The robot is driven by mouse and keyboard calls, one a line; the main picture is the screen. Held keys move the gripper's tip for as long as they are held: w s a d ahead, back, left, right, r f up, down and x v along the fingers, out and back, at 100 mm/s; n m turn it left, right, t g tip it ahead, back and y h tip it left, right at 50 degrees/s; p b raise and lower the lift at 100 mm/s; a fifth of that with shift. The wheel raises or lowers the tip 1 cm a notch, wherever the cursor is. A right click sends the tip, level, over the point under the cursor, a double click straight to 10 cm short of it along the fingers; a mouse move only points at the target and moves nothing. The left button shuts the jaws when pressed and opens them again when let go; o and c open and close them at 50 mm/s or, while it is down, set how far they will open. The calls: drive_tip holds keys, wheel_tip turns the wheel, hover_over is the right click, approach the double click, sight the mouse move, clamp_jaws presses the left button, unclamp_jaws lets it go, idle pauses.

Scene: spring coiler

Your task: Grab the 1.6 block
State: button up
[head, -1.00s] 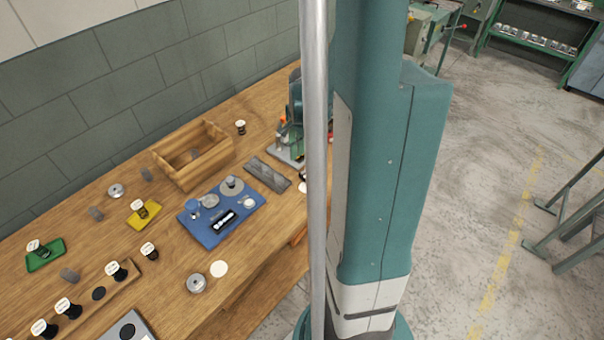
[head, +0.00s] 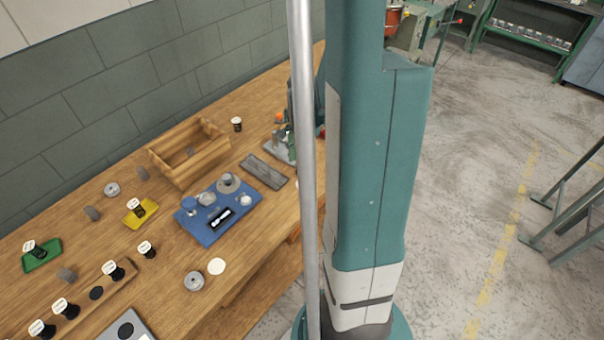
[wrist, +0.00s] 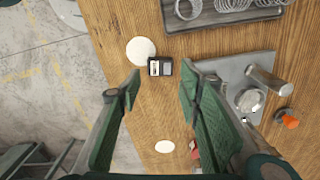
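Several small black blocks with white labels stand on the bench in the head view, such as one by the wooden box (head: 237,125) and one at the front (head: 147,250). Their labels are too small to read, so I cannot tell which is the 1.6 block. In the wrist view a black block with a white label (wrist: 160,67) lies on the wood beside a white disc, ahead of my gripper (wrist: 160,84) and between the lines of its fingers. My gripper is open and empty, with green fingers wide apart. It does not show in the head view.
In the wrist view a grey tray with wire coils (wrist: 222,17) and a metal fixture (wrist: 240,88) with an orange knob lie right of the block. The head view shows a blue tray (head: 208,236), a wooden box (head: 186,172) and a yellow tray (head: 134,222).

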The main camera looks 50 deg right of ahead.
sight(302, 171)
drive_tip(key=shift+f, duration=0.1)
idle(0.3)
drive_tip(key=shift+f, duration=2.6)
drive_tip(key=c, duration=0.7)
drive_tip(key=shift+c, duration=0.2)
drive_tip(key=shift+r, duration=0.2)
wheel_tip(302, 171, up, 10)
drive_tip(key=shift+f, duration=0.15)
